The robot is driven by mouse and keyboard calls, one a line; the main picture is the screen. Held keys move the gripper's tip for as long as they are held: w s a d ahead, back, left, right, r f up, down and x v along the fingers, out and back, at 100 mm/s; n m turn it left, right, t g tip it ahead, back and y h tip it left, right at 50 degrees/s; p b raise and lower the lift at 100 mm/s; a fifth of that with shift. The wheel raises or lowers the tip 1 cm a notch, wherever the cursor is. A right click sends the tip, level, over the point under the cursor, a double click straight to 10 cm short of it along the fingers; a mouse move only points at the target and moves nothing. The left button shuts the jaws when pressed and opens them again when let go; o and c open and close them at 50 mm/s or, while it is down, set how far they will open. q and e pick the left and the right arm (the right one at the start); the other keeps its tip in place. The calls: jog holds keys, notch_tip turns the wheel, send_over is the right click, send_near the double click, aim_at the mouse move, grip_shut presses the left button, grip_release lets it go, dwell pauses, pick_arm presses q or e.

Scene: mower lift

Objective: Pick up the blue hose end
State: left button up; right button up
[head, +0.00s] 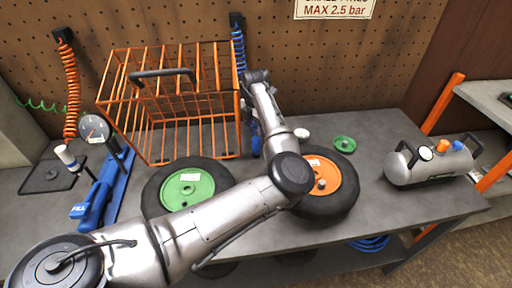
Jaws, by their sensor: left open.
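The blue coiled hose (238,46) hangs from a black hook on the pegboard, just right of the orange wire basket. Its lower part passes behind my arm and the basket edge. A blue piece (256,144) shows low beside my forearm; it may be the hose end, but it is partly hidden. My left arm reaches across the bench, and its left gripper (256,77) is up near the pegboard, just right of and below the visible coils. It is open, though its fingers are small and hard to make out. My right gripper is not in view.
The orange wire basket (128,112) stands left of the hose. A green-hubbed wheel (190,188) and an orange-hubbed wheel (338,180) lie on the bench (400,214). A silver tank (432,166) stands at right. An orange coiled hose (70,85) hangs at left.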

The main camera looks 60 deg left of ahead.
aim_at(256, 139)
pick_arm(q)
jog(key=shift+f, duration=1.15)
notch_tip(256, 139, down, 4)
jog(key=shift+w+f+b, duration=0.1)
jog(key=shift+f+b, duration=0.05)
jog(key=shift+b, duration=0.95)
jog(key=shift+f, duration=0.4)
jog(key=c, duration=1.1)
